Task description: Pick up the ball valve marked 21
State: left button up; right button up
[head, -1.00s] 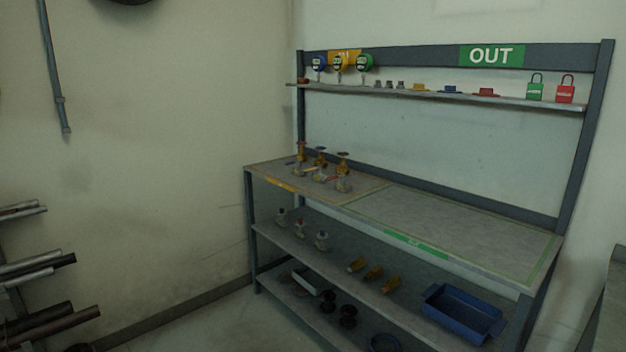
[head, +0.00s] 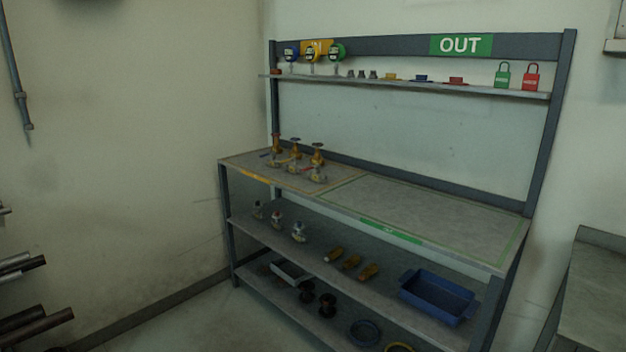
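Several valves stand together on the left, yellow-edged part of the bench top (head: 420,206). Brass gate valves with round handwheels, such as one gate valve (head: 295,151), stand in the back row. Smaller silvery valves with coloured levers, such as one ball valve (head: 317,174), sit in front of them. The marking 21 cannot be read on any of them from here. Neither of my grippers shows in the head view.
The green-edged right part of the bench top is bare. The lower shelf holds silvery fittings (head: 299,232), brass fittings (head: 351,262) and a blue tray (head: 438,296). Gauges and padlocks (head: 531,77) line the upper shelf. Another table (head: 597,290) stands at right; pipes (head: 25,265) stick out at left.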

aim_at(273, 162)
jog(key=z, duration=0.35)
jog(key=i+j+z, duration=0.5)
jog(key=i+j, duration=0.2)
jog(key=i+j+z, duration=0.25)
jog(key=j, duration=0.3)
